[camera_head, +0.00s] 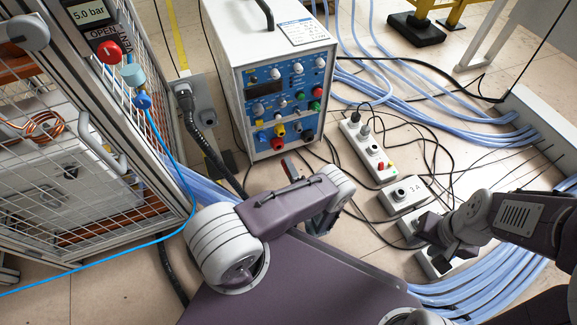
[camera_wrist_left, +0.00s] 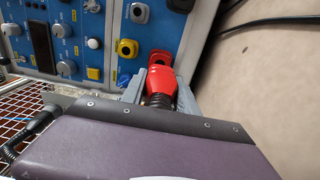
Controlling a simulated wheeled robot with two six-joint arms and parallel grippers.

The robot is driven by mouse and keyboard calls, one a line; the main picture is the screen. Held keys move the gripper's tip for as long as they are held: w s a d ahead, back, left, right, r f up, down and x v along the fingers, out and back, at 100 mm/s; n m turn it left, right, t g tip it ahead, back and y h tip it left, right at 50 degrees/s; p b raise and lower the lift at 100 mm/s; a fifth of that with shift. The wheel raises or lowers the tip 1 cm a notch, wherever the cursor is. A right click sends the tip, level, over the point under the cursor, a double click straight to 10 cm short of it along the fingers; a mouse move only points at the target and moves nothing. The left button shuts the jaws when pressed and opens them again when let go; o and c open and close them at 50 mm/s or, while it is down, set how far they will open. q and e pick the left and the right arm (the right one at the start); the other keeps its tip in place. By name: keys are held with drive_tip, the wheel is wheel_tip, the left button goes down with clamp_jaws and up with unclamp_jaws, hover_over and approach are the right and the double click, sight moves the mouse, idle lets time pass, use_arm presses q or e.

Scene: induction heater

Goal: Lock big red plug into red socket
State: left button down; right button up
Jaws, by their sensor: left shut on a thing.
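The big red plug (camera_wrist_left: 160,82) is between the grey fingers of my left gripper (camera_wrist_left: 158,92), with its ribbed dark rear toward my wrist. In the head view my left gripper (camera_head: 292,169) is in front of the lower panel of the blue-faced unit. The red socket (camera_head: 277,143) is low on that panel; in the left wrist view it (camera_wrist_left: 160,58) lies directly beyond the plug, overlapping it. I cannot tell whether they touch or how far the plug is in. My right gripper (camera_head: 438,238) is at the right, over the floor strips; its finger opening is unclear.
The white-cased unit (camera_head: 266,40) stands on the floor. A wire cage (camera_head: 110,150) is at the left, with a blue hose (camera_head: 165,150). Power strips (camera_head: 368,148) and pale blue cables (camera_head: 470,135) lie at the right. A black cable (camera_head: 215,155) runs left of my left gripper.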

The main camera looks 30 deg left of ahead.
use_arm(q)
drive_tip(key=x, duration=0.3)
drive_tip(key=shift+w+a, duration=0.1)
drive_tip(key=shift+x, duration=1)
drive_tip(key=shift+w+a, duration=0.45)
drive_tip(key=shift+a, duration=0.1)
idle(1.0)
drive_tip(key=shift+m, duration=0.9)
drive_tip(key=shift+m, duration=0.8)
drive_tip(key=shift+w+a+m, duration=0.1)
drive_tip(key=shift+m, duration=0.8)
